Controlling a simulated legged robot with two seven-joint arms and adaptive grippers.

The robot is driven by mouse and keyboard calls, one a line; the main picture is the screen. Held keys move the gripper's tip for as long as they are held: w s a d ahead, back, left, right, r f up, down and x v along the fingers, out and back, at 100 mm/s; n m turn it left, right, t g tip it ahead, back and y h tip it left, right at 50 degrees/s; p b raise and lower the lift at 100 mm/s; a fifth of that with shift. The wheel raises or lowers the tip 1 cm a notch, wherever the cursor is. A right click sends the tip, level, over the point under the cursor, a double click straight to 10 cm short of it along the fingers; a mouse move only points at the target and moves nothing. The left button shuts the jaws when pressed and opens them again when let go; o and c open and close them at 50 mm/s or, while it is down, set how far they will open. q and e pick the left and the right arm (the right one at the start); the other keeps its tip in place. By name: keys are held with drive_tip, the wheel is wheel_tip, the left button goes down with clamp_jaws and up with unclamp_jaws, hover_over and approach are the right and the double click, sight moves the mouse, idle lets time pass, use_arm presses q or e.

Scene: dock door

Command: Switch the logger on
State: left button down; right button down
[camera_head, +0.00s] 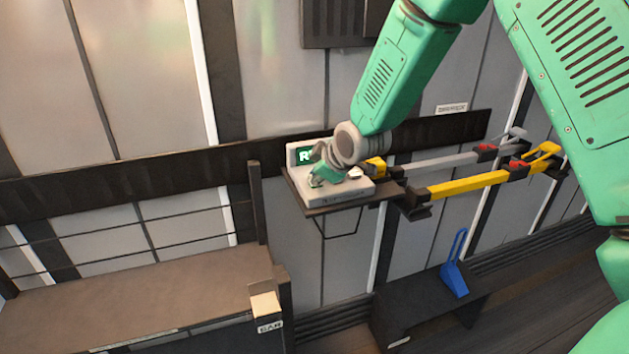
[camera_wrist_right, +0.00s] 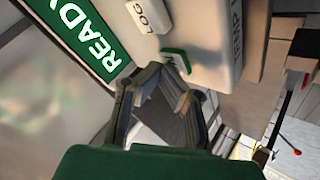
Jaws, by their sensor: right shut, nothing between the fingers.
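The logger (camera_head: 355,188) is a white box on a small wall shelf, with a green display (camera_head: 304,155) at its back left. In the right wrist view the display (camera_wrist_right: 90,42) reads "READY". A white block marked "LOG" (camera_wrist_right: 149,15) and a green-edged key (camera_wrist_right: 176,58) with a partly hidden letter show on the logger's face. My right gripper (camera_head: 317,182) is over the logger's top, shut and empty. In the wrist view its fingertips (camera_wrist_right: 167,92) are close to the green-edged key; I cannot tell whether they touch it. My left gripper is out of view.
Yellow (camera_head: 468,185) and grey (camera_head: 445,163) bars are mounted on the wall right of the shelf (camera_head: 340,207). A brown bench (camera_head: 150,290) stands at lower left. A blue upright piece (camera_head: 455,270) stands on a dark box below.

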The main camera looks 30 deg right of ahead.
drive_tip(key=shift+r, duration=0.1)
drive_tip(key=shift+r+p, duration=0.85)
wheel_tip(320, 180, up, 5)
drive_tip(key=p, duration=0.4)
idle(0.6)
